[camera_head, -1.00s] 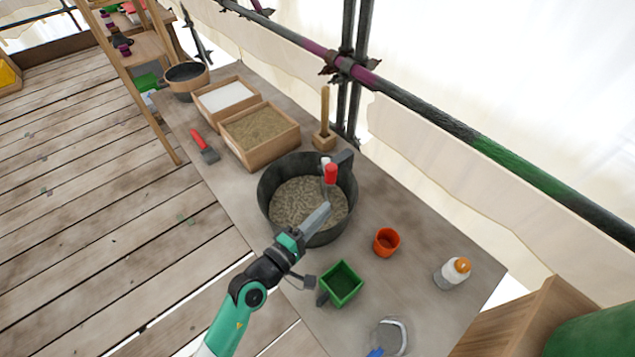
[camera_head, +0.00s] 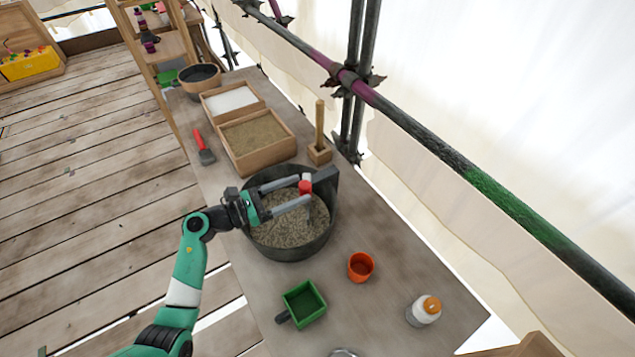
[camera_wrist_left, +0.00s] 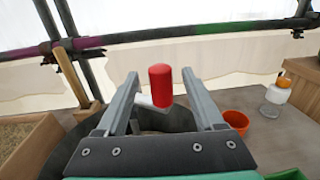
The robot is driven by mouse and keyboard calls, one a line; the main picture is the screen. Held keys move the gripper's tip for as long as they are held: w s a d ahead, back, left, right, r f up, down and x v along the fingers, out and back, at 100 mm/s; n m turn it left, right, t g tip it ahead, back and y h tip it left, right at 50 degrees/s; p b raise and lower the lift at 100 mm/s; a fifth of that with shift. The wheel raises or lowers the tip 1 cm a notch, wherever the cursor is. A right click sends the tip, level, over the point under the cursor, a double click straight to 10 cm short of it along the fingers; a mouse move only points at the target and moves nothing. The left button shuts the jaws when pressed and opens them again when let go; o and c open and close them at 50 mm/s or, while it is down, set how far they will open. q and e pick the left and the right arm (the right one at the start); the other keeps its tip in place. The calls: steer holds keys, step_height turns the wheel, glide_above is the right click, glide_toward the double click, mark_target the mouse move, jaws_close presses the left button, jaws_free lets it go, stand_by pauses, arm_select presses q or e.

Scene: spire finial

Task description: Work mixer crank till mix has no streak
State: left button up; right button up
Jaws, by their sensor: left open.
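The mixer is a dark round tub (camera_head: 292,252) on the bench, with grey-brown, grainy mix (camera_head: 284,222) inside. Streaks in the mix cannot be made out at this size. The red crank knob (camera_head: 305,187) stands above the tub near its far rim, by a dark bracket (camera_head: 326,178). My left gripper (camera_head: 306,190) is open over the tub, its two fingers reaching to either side of the knob. In the left wrist view the red knob (camera_wrist_left: 160,86) shows between the open fingers, with a gap on each side. My right gripper is not in view.
An orange cup (camera_head: 360,267), a green box scoop (camera_head: 303,304) and a white bottle with an orange cap (camera_head: 424,311) stand nearer on the bench. Wooden trays of white powder (camera_head: 231,101) and sand (camera_head: 257,137), a wooden-handled tool (camera_head: 319,138) and a red-handled brush (camera_head: 202,146) lie beyond.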

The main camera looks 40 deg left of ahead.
arm_select(q)
steer(key=b+x, duration=0.1)
steer(key=x, duration=0.5)
jaws_close()
stand_by(1.2)
